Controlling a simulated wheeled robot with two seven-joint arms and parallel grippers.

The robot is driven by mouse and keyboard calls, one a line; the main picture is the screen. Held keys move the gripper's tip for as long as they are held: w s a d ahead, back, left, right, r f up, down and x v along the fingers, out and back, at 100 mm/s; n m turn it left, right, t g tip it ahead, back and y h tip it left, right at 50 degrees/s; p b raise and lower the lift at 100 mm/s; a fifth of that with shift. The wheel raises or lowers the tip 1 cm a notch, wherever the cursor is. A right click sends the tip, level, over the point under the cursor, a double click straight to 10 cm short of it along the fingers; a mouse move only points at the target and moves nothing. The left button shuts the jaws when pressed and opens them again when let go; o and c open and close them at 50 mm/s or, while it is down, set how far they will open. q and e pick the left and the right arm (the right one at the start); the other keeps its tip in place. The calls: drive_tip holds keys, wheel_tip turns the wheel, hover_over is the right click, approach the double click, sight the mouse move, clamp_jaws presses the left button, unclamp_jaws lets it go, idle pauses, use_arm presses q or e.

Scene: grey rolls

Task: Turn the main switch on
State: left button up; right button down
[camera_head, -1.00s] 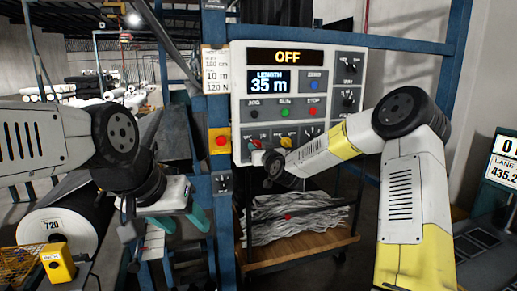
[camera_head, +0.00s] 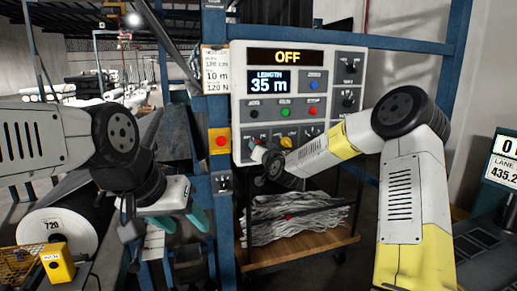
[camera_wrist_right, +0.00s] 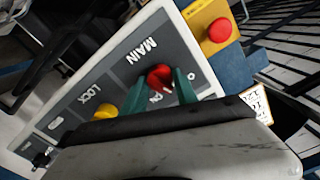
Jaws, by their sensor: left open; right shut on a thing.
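The main switch is a red knob (camera_wrist_right: 160,76) under the word MAIN on the grey control panel (camera_head: 238,100). In the right wrist view my right gripper (camera_wrist_right: 160,92) has a green finger on each side of the knob and is shut on it. A small white mark shows on the knob; its exact setting I cannot tell. In the head view my right wrist hides most of this switch and of the gripper. The panel's top display (camera_head: 287,57) reads OFF. My left gripper (camera_head: 185,222) is open and empty at the lower left, away from the panel.
A yellow LOCK knob (camera_wrist_right: 104,110) is beside the main switch. A red button on a yellow box (camera_head: 220,141) is just left of the panel. Below stands a cart (camera_head: 300,252) with grey strips. A large roll (camera_head: 58,230) lies at lower left.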

drive_tip(key=m, duration=1.3)
drive_tip(key=shift+f, duration=0.1)
drive_tip(key=shift+m, duration=0.3)
drive_tip(key=c, duration=1)
unclamp_jaws()
drive_tip(key=shift+o, duration=0.2)
drive_tip(key=v, duration=0.7)
drive_tip(key=shift+s, duration=0.35)
